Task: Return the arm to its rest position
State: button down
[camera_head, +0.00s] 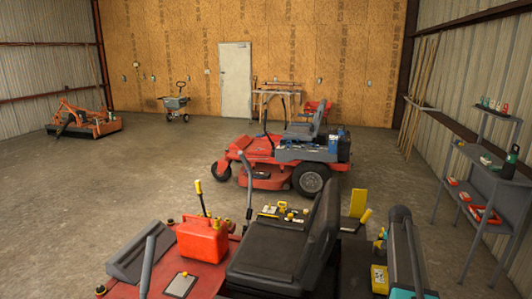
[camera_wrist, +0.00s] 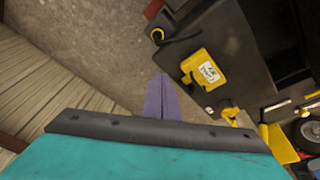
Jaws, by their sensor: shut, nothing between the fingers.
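My gripper (camera_wrist: 160,82) shows in the wrist view as two slim purple fingers pressed together, with nothing between them. Behind the fingers are a dark bar and a teal body, which look like my own wrist. In the head view a teal and dark grey piece at the lower right may be my arm; the fingers cannot be made out there.
A red mower with a black seat (camera_head: 285,245) and a red fuel can (camera_head: 202,240) fills the near foreground. A second red mower (camera_head: 265,165) stands behind it. A grey shelf (camera_head: 487,185) with tools lines the right wall. The concrete floor (camera_head: 90,190) at left is open.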

jog(key=s+a+f+n+y, duration=0.1)
jog(key=s+a+f+n, duration=0.45)
jog(key=a, duration=0.65)
jog(key=s+a+f+n+y, duration=0.1)
jog(key=s+a+f+n, duration=0.4)
jog(key=a, duration=0.7)
jog(key=s+a+f+n+y, duration=0.1)
jog(key=s+a+f+n, duration=0.2)
jog(key=s+a+f, duration=0.7)
jog(key=s+a+f+g+b, duration=0.1)
jog(key=s+f+g+b, duration=0.1)
jog(key=s+f+b, duration=0.5)
jog(key=s+f+g+b, duration=0.1)
jog(key=s+f+b, duration=0.6)
jog(key=f, duration=1.1)
jog(key=s+a+f+g+b, duration=0.1)
jog(key=s+f+g+b, duration=0.1)
jog(key=s+f+b, duration=0.6)
notch_tip(320, 180, down, 5)
jog(key=shift+s+a+g, duration=0.3)
jog(key=shift+s+a, duration=0.05)
jog(key=shift+s, duration=0.05)
jog(key=shift+n, duration=0.25)
